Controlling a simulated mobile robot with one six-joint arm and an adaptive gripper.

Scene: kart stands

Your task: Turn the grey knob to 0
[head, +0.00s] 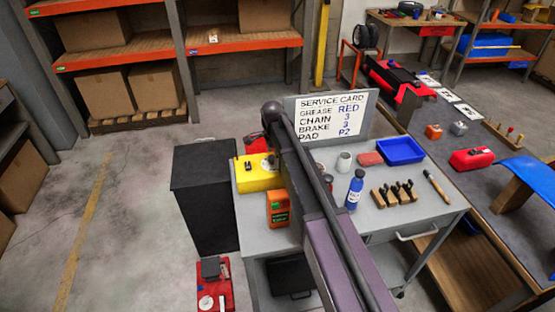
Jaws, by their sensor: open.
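I cannot make out a grey knob for certain. A yellow box (257,181) stands at the left end of the grey workbench (440,205). Small dark and grey parts (271,160) show on its top, too small to tell whether one is a knob. No dial marks or 0 can be read. My arm rises from the bottom of the head view across the bench, and its dark rounded joint is just right of the yellow box's far side. My gripper does not show. My arm hides part of the bench behind it.
A service card sign (334,115) stands behind. A black cabinet (203,195) adjoins the bench's left side. Floor farther left is clear.

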